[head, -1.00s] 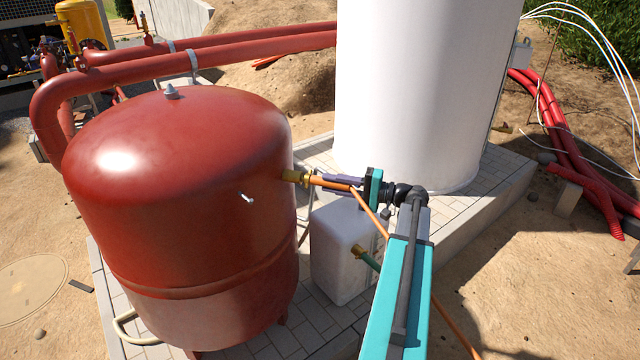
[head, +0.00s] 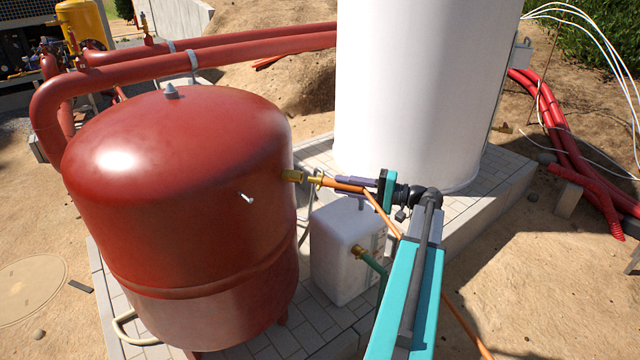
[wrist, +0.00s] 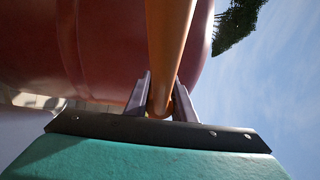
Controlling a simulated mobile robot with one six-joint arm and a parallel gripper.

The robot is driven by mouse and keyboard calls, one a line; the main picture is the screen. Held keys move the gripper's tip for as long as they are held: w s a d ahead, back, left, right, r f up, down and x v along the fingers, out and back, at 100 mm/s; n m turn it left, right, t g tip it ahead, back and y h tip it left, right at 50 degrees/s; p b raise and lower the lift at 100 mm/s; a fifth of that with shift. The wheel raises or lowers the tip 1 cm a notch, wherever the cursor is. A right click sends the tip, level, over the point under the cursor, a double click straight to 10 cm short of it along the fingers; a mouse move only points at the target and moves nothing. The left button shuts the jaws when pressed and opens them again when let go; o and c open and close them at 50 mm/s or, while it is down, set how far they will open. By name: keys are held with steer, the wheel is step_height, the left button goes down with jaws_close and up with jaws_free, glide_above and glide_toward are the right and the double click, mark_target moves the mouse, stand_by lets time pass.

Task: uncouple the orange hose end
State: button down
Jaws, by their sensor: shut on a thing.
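The orange hose (head: 348,187) has a brass end (head: 317,182) that points at a brass fitting (head: 292,176) on the side of the red tank (head: 180,230). A small gap shows between the hose end and the fitting. My gripper (head: 338,183) is shut on the orange hose just behind its brass end. In the wrist view the hose (wrist: 170,40) runs between the two purple-grey fingers (wrist: 160,92), with the red tank behind. From my gripper the hose hangs down to the right, partly hidden by my arm.
A white canister (head: 335,258) stands below my gripper, with a green hose (head: 372,262) on a brass end at its side. A tall white tank (head: 415,90) stands close behind. Red pipes (head: 200,58) run at the back left. Open sand (head: 540,280) lies to the right.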

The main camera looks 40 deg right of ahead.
steer(key=shift+s+d, duration=0.35)
steer(key=shift+s, duration=0.25)
steer(key=c, duration=2.3)
jaws_free()
jaws_close()
